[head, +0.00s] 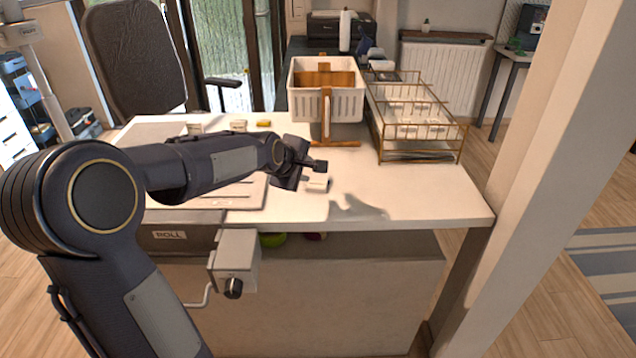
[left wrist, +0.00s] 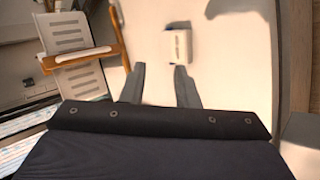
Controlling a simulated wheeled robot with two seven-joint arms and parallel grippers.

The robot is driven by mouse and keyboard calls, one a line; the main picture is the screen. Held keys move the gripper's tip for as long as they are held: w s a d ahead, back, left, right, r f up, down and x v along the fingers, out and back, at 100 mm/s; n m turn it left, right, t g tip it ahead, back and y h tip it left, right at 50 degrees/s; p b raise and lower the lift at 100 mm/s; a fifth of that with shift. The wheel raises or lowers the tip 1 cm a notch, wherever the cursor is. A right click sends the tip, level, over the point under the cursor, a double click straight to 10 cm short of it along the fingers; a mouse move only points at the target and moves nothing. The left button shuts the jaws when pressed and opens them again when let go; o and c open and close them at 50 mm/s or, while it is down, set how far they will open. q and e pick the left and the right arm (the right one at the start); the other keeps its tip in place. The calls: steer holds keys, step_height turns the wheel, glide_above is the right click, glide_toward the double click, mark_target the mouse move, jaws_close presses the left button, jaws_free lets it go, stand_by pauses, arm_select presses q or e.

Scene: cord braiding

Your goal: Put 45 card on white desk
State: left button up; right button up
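A small pale block or card (head: 318,182) is on or just above the white desk (head: 420,196), close to my left gripper (head: 313,172). No number can be read on it, so I cannot tell whether it is the 45 card. In the left wrist view the pale piece (left wrist: 178,46) lies just beyond the tip of the right-hand finger. My left gripper (left wrist: 160,78) is open there, its two grey fingers apart with nothing between them. My right gripper is not in view.
A white basket (head: 345,106) on a wooden stand and a wire rack (head: 420,128) stand at the desk's back. Small pale containers and a yellow item (head: 264,123) are behind my left arm. A grey box with a crank (head: 236,262) is at the front edge. The desk's front right is clear.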

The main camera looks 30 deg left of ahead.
arm_select(q)
step_height(320, 180, up, 8)
steer(key=s+p, duration=0.2)
steer(key=p, duration=0.5)
steer(key=shift+s, duration=0.15)
steer(key=s+d+m+g+h+p, duration=0.1)
steer(key=s+d+m+p, duration=0.1)
steer(key=s+d+m, duration=0.3)
steer(key=s+d+r+m+g+h+p, duration=0.1)
steer(key=s+d+m, duration=0.5)
steer(key=s, duration=0.8)
steer(key=s+d+r+m+g+h+p, duration=0.1)
steer(key=s+d+m+g+h+p, duration=0.1)
steer(key=s+d+m+p, duration=0.3)
steer(key=s+m, duration=0.1)
steer(key=s, duration=0.3)
steer(key=shift+s+d, duration=0.25)
steer(key=shift+s, duration=0.15)
steer(key=shift+r, duration=0.1)
